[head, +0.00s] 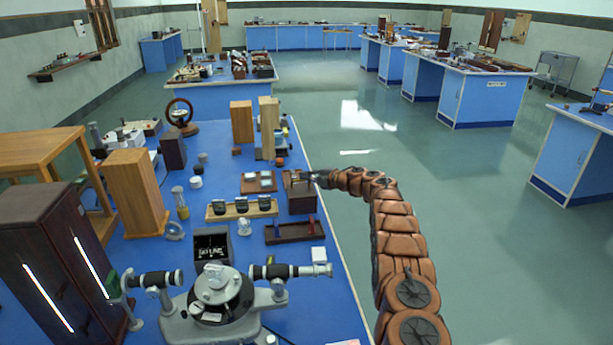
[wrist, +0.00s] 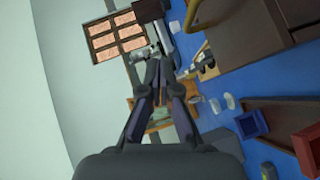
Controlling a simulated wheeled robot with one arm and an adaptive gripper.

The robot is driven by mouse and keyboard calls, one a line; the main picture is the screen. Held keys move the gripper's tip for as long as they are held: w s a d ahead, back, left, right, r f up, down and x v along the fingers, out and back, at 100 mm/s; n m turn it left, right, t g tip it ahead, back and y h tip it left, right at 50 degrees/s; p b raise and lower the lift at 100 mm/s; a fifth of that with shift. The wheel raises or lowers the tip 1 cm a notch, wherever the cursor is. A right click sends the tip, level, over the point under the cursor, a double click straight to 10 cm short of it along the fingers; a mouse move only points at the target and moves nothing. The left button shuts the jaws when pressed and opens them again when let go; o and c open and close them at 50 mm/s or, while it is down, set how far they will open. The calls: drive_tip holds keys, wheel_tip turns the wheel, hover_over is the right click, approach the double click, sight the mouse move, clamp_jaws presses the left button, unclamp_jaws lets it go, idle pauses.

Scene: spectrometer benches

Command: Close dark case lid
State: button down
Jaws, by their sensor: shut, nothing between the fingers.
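A small dark brown case (head: 302,203) stands near the right edge of the blue bench. Its top looks open in the head view, but the lid is hard to make out there. In the wrist view a large dark brown part of it (wrist: 268,28) fills the upper right, with a curved brass piece (wrist: 196,14) at its left. My gripper (head: 318,178) is at the case's upper right side in the head view; I cannot tell whether it touches. In the wrist view my gripper (wrist: 158,68) has its fingers together, with nothing held.
A dark tray (head: 295,233) with red and blue blocks lies in front of the case. A wooden stand with black-topped pieces (head: 242,209) is to its left. Tall wooden blocks (head: 268,128) rise behind. A spectrometer (head: 225,300) fills the near bench. Open floor lies right.

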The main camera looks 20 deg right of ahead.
drive_tip(key=shift+w+d, duration=0.15)
drive_tip(key=shift+w, duration=0.25)
drive_tip(key=shift+s, duration=0.1)
idle(0.7)
drive_tip(key=shift+v, duration=5.9)
drive_tip(key=w+r+m+t+h, duration=0.3)
drive_tip(key=r+m+h, duration=0.3)
drive_tip(key=r, duration=0.7)
drive_tip(key=s+a+r+m+g+h, duration=0.1)
drive_tip(key=s+r+m+g+h, duration=0.1)
drive_tip(key=s+r+m+h, duration=0.35)
drive_tip(key=s+a+f+m+g+y, duration=0.1)
drive_tip(key=s+a+f+m+g, duration=0.2)
drive_tip(key=s+a, duration=0.5)
drive_tip(key=s+a+f+m+g+y, duration=0.1)
drive_tip(key=s+a+f+m+g, duration=0.3)
drive_tip(key=s, duration=2.8)
drive_tip(key=s+a+f+m+g+y, duration=0.1)
drive_tip(key=s+a+f+m+g, duration=0.2)
drive_tip(key=s+a, duration=1.1)
drive_tip(key=s+f+g, duration=0.2)
drive_tip(key=s+g, duration=0.3)
drive_tip(key=s, duration=0.1)
drive_tip(key=shift+s+g, duration=0.2)
drive_tip(key=shift+g, duration=0.2)
